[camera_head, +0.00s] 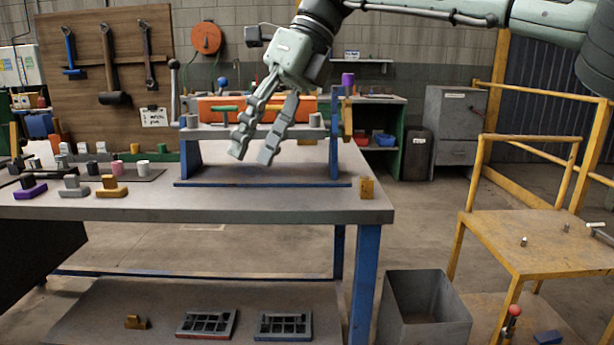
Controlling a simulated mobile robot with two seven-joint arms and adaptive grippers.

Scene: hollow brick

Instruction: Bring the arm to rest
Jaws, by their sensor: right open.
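My right arm comes in from the upper right in the head view. Its gripper (256,146) hangs over the grey workbench (300,208), fingers pointing down and apart. My left gripper is not in view.
Small coloured pieces (112,187) stand on the bench's left part. A small yellow-brown block (367,188) is near its right edge. A grey open bin (424,308) stands on the floor at the right, beside a yellow-framed stand (545,240).

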